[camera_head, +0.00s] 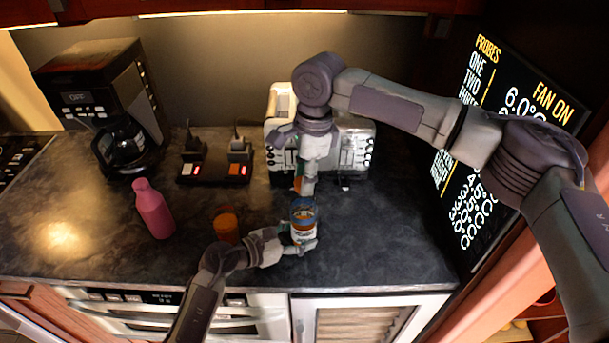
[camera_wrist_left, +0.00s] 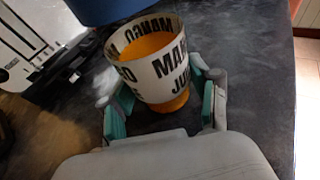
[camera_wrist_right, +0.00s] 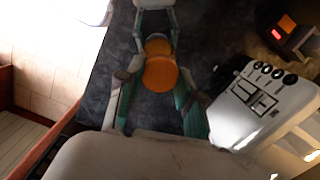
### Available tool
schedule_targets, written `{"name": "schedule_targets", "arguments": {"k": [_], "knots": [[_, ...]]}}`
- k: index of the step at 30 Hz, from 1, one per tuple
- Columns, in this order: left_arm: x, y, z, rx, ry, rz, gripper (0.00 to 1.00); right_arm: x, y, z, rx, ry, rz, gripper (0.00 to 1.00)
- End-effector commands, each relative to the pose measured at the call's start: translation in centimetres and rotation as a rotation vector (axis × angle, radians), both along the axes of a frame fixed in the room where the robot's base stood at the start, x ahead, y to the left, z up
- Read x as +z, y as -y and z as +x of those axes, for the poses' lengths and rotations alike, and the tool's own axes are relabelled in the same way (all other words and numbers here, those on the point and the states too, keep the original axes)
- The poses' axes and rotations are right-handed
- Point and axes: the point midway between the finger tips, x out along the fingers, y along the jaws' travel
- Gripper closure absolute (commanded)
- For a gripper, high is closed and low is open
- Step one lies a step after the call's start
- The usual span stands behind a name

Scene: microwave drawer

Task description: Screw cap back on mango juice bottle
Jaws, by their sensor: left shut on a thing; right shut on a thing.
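The mango juice bottle (camera_head: 302,231) has a white label with black lettering, orange contents and a blue upper part. My left gripper (camera_head: 301,247) is shut around its lower body near the front of the counter. In the left wrist view the labelled bottle (camera_wrist_left: 158,72) sits between the fingers, with the blue part (camera_wrist_left: 105,10) above it, cut off by the frame. My right gripper (camera_head: 306,188) reaches down from above, over the bottle's top. An orange rounded piece (camera_wrist_right: 160,70), which looks like the cap, is between its fingers. I cannot tell whether it touches the bottle.
An orange glass (camera_head: 226,226) stands left of the bottle and a pink bottle (camera_head: 152,208) farther left. A coffee maker (camera_head: 105,95), power sockets (camera_head: 213,170) and a toaster (camera_head: 348,145) stand behind. The counter right of the bottle (camera_head: 385,235) is clear; its front edge is close.

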Motion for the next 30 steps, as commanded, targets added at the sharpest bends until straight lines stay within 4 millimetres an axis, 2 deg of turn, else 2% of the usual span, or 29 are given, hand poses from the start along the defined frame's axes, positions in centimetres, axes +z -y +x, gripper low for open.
{"name": "schedule_targets", "arguments": {"k": [29,30], "knots": [[-0.15,0.04,-0.11,-0.003,-0.003,0.001,0.58,-0.77,0.05,-0.04,-0.001,-0.002,-0.001,0.84],[-0.15,0.04,-0.11,-0.003,-0.003,0.001,0.58,-0.77,0.05,-0.04,-0.001,-0.002,-0.002,0.57]]}}
